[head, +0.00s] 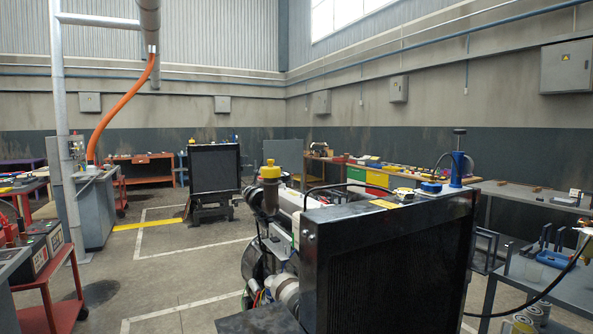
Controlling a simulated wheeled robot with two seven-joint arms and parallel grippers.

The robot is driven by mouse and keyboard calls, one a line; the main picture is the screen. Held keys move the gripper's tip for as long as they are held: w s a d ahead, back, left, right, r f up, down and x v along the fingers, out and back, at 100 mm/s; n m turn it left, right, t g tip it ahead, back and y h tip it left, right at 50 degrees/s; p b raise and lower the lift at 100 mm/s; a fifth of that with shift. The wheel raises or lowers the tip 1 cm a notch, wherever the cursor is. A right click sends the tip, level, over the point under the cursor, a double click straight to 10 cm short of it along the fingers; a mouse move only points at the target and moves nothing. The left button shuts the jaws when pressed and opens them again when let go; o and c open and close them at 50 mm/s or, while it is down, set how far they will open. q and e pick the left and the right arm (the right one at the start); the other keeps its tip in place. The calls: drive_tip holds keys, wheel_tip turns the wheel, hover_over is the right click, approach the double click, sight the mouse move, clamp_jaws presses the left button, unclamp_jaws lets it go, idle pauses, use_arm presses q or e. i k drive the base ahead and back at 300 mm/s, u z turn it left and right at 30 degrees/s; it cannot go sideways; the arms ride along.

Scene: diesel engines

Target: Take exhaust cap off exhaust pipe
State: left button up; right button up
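The yellow exhaust cap (270,169) sits on the upright, brownish exhaust pipe (271,196) of the near engine, in the middle of the head view. The cap covers the pipe's top end and looks upright. The pipe's lower part stands among the engine parts, just left of the big black radiator (385,262). Neither of my grippers shows in the head view, and nothing of mine touches the cap.
A blue tool (457,170) stands on the radiator's top. A red cart (66,285) is at the left, and a grey bench (560,285) with a blue holder at the right. A second engine (214,168) stands behind. Floor left of the near engine is clear.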

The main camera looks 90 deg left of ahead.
sight(269, 172)
drive_tip(key=u, duration=2.05)
